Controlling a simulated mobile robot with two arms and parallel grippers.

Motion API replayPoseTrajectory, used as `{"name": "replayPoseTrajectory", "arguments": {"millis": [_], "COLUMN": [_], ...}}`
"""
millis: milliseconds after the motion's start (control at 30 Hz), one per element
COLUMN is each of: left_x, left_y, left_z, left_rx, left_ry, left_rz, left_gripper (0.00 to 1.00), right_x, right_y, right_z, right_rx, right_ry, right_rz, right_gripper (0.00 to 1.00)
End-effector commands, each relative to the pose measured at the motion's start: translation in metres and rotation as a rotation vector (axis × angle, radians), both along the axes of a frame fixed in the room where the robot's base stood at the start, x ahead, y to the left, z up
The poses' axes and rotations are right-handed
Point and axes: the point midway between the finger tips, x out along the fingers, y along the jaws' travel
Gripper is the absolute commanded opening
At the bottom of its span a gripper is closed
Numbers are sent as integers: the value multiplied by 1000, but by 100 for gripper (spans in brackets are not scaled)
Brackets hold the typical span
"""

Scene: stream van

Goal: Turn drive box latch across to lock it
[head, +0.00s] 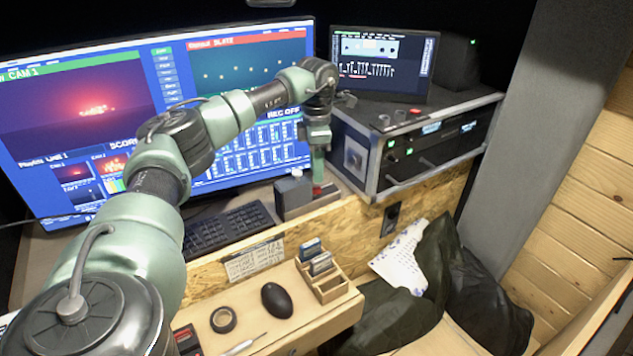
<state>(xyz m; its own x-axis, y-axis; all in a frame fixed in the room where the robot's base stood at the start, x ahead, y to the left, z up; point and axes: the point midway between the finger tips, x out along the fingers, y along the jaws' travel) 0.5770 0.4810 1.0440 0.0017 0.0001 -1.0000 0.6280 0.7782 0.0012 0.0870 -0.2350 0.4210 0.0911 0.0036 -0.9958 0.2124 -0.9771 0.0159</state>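A small grey box (293,196), which looks like the drive box, stands on the wooden ledge right of the keyboard. A small red part (317,190) shows at its right side; I cannot tell whether this is the latch or which way a latch lies. My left gripper (318,178) points down just right of the grey box, above or at the red part. Whether it touches is unclear. Its fingers overlap in this view, so their opening is hidden. My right gripper is out of view.
A large monitor (240,160) stands behind my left arm. A black rack case (430,135) with a small screen (383,62) on top is close right of the gripper. A keyboard (228,229), mouse (277,300), tape roll (223,320) and wooden card holder (328,284) lie nearer.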

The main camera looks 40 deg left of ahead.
Motion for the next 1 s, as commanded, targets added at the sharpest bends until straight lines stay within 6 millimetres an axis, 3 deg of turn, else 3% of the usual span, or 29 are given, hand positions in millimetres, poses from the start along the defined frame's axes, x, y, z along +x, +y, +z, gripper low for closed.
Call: {"name": "replayPoseTrajectory", "arguments": {"millis": [200,600,767,1000], "left_x": [0,8,8,7], "left_y": [0,-7,-7,-7], "left_z": [22,27,18,-19], "left_rx": [1,0,0,1], "left_ry": [-1,3,4,7], "left_rz": [0,-3,-1,-1], "left_gripper": [33,33,33,33], "right_x": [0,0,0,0], "right_y": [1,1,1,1], "right_z": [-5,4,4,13], "right_rx": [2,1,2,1], "right_ry": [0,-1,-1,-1], "right_rz": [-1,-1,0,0], "right_gripper": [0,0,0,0]}}
